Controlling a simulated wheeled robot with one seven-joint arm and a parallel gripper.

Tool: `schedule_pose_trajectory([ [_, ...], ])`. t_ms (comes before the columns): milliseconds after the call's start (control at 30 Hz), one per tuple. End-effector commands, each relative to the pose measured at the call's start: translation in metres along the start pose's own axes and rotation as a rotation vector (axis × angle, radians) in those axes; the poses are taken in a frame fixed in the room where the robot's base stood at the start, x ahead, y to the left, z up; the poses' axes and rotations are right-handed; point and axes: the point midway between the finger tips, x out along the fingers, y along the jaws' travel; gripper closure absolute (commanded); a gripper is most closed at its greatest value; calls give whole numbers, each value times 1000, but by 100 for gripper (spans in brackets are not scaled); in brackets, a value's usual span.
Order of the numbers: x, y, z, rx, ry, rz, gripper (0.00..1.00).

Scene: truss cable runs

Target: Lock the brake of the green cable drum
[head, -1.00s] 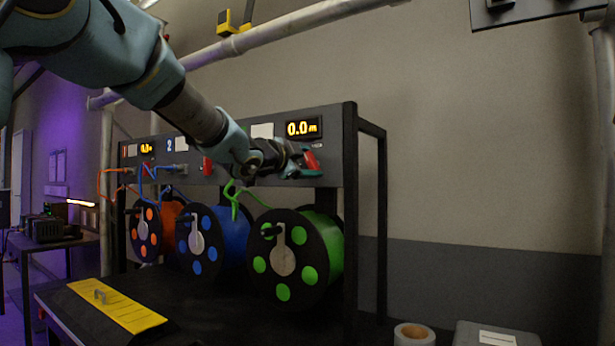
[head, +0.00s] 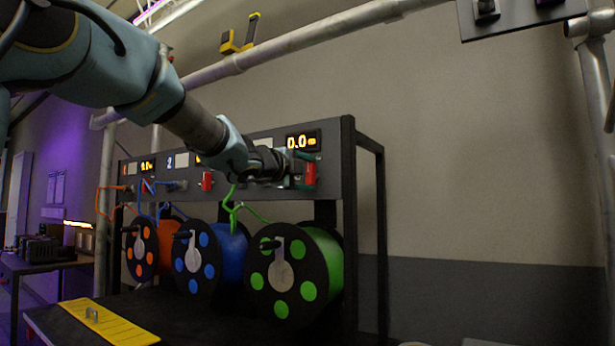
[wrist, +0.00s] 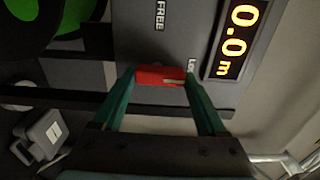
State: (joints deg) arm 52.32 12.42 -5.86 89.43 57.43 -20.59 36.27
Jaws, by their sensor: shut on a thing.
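The green cable drum (head: 335,262), with a black flange and green discs, is at the right end of the row of drums. Its red brake lever (head: 310,174) is on the grey panel above it, below the 0.0 m display (head: 303,140). My gripper (wrist: 161,74) is shut on the red lever (wrist: 160,77), one green finger at each end. The lever's pale mark points right in the wrist view, toward a label starting "LO", partly hidden by a finger. The FREE label (wrist: 160,15) is above the lever there.
The blue drum (head: 232,250) and orange drum (head: 165,245) stand left of the green one. A green cable (head: 233,205) hangs below my wrist. A pipe (head: 290,55) crosses above the panel. A yellow plate (head: 110,325) lies in front.

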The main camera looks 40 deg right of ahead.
Motion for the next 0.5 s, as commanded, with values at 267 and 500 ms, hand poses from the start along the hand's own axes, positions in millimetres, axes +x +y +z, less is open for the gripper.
schedule_pose_trajectory([
  [267, 0, 1, -1, 7, 1, 2, 81],
  [500, 0, 1, 0, 5, 1, 2, 7],
])
